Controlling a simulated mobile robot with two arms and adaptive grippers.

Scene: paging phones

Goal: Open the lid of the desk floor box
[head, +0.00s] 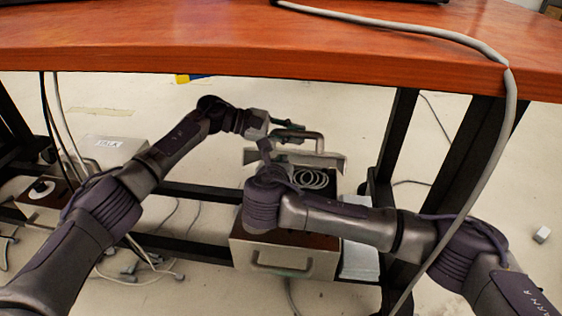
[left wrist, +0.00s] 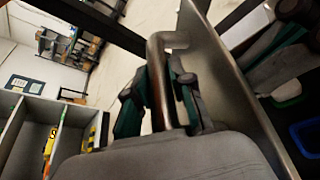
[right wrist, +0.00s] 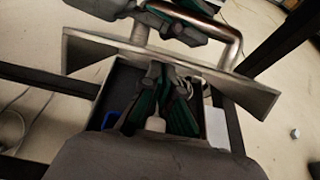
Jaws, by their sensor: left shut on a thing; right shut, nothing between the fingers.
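The floor box (head: 243,249) stands under the desk, and its dark inside is partly visible. Its metal lid (head: 330,160) is raised and tilted at the far side of the opening; it also shows in the right wrist view (right wrist: 90,52). My left gripper (left wrist: 157,95) is shut on the lid's bar handle (left wrist: 158,50); the handle also shows in the head view (head: 318,137). My right gripper (right wrist: 160,88) is shut and empty, over the opening near the lid's lower edge. Whether it touches the lid cannot be told. My right forearm hides part of the box.
Coiled cable (head: 312,179) lies in the box. The wooden desk (head: 200,40) is overhead, with dark legs (head: 396,130) and a crossbar around the box. A pale box (head: 110,150) and loose cables are at the left. A grey cable (head: 490,170) hangs at the right.

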